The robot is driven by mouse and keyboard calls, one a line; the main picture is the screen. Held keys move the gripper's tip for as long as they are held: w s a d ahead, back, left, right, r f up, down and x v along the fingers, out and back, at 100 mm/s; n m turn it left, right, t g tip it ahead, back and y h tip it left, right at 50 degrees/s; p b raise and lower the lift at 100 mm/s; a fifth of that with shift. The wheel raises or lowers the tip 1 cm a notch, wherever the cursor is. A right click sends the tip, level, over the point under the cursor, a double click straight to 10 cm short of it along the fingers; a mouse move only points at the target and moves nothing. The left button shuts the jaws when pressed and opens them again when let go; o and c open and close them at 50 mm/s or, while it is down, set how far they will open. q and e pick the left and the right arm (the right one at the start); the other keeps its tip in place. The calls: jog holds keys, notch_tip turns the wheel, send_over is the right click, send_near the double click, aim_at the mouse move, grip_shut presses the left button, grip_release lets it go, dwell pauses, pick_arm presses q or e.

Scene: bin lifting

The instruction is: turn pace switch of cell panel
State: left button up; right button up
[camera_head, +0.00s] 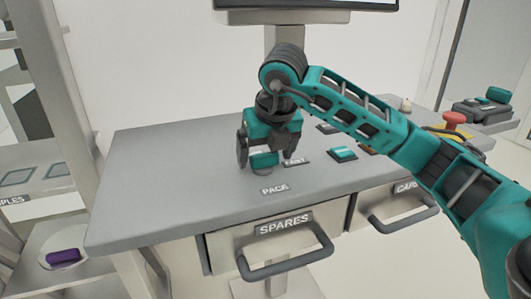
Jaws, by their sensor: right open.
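The grey cell panel (170,190) is a sloped desk top with a PACE label (274,189) near its front edge. Just behind that label is a teal knob (264,160), which I take for the pace switch; it is partly covered by my gripper. My right gripper (266,154) points down over the knob with its dark fingers apart, one on each side. I cannot tell whether the fingers touch the knob. My left gripper is not in view.
A teal rocker (343,153) sits right of the gripper, and a red mushroom button (453,119) stands at the far right. A SPARES drawer (284,246) and a second drawer are below. A screen post (284,42) rises behind. The panel's left side is clear.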

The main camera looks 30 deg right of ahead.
jog(key=shift+f, duration=0.1)
jog(key=c, duration=1)
jog(key=shift+c, duration=0.2)
